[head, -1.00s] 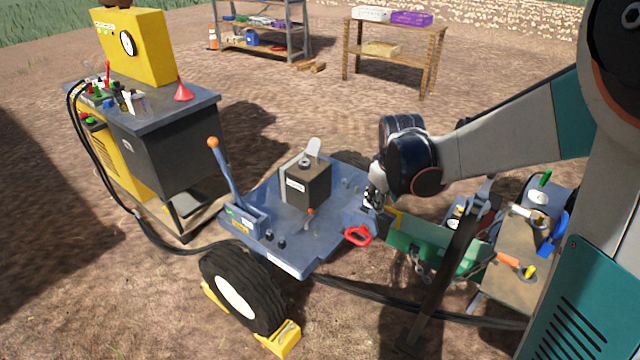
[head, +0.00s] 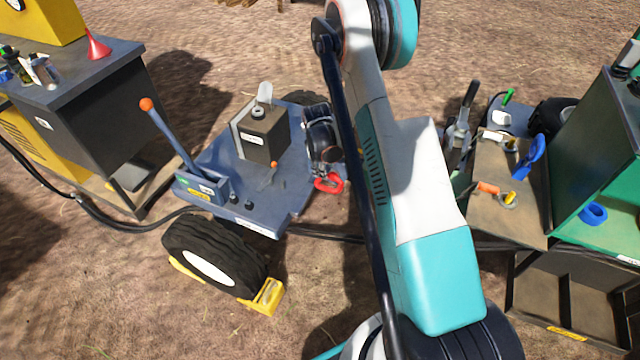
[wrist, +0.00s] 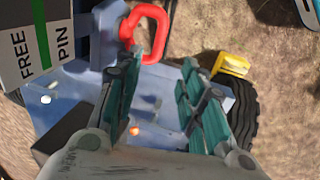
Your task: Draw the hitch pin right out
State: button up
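The hitch pin shows as a red loop handle (head: 329,183) at the right end of the blue trailer bed (head: 255,205). The pin's shaft is hidden. My gripper (wrist: 164,66) is open, with its two green-padded fingers apart. The left fingertip is near the handle's lower end; I cannot tell whether it touches. In the head view my wrist is just above the handle, and my arm hides part of the hitch.
The trailer carries a dark box (head: 265,137) and a blue lever with an orange knob (head: 147,104). A wheel (head: 212,255) has yellow chocks (head: 267,296). A cluttered bench (head: 510,205) stands right.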

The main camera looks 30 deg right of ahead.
aim_at(326, 187)
jog(key=f+b, duration=0.1)
jog(key=f, duration=0.3)
jog(key=w+d+f+b, duration=0.1)
jog(key=f+b, duration=0.1)
jog(key=f, duration=0.3)
jog(key=d+f+b, duration=0.1)
jog(key=f+b, duration=0.1)
jog(key=f, duration=0.2)
jog(key=shift+w+d+f, duration=0.1)
jog(key=shift+w+f, duration=0.1)
jog(key=shift+w, duration=0.1)
grip_shut()
